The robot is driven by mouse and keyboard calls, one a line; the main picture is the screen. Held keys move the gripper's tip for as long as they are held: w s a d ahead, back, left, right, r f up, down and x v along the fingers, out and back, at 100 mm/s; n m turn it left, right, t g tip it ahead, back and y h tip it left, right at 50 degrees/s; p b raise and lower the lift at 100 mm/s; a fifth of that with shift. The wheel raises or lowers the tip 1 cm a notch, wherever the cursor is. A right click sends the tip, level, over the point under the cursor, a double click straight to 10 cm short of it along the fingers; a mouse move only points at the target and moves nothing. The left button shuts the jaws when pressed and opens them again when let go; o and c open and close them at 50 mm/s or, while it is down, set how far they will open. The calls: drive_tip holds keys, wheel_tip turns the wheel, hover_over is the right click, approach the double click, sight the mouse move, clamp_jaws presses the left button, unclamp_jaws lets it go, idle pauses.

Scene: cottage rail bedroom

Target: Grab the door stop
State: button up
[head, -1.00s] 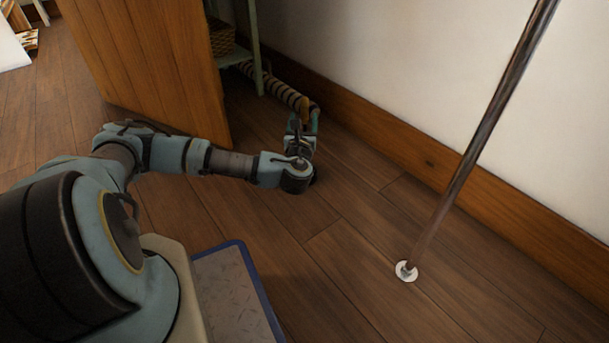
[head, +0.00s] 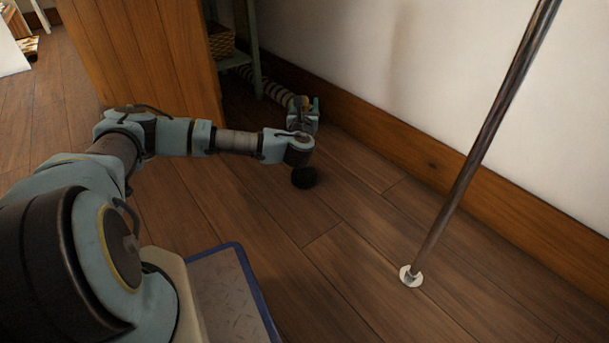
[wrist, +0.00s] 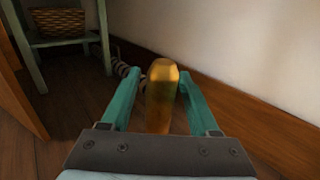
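The door stop appears as a yellow-brown, wood-like block (wrist: 161,95) in the wrist view, upright between the two teal fingers of my gripper (wrist: 161,82). The fingers lie along its left and right sides, and it looks clasped. In the head view my gripper (head: 302,112) is low near the skirting board, and only a small yellowish bit of the block shows beside the fingers. The block's lower end is hidden by the gripper's palm in the wrist view.
A striped roll (head: 272,90) lies along the skirting board behind my gripper. A green stand (head: 254,55) with a wicker basket (head: 221,40) and a wooden panel (head: 150,60) are at left. A metal pole (head: 465,177) stands right. The floor between is clear.

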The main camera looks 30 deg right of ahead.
clamp_jaws()
idle(1.1)
drive_tip(key=shift+r, duration=0.15)
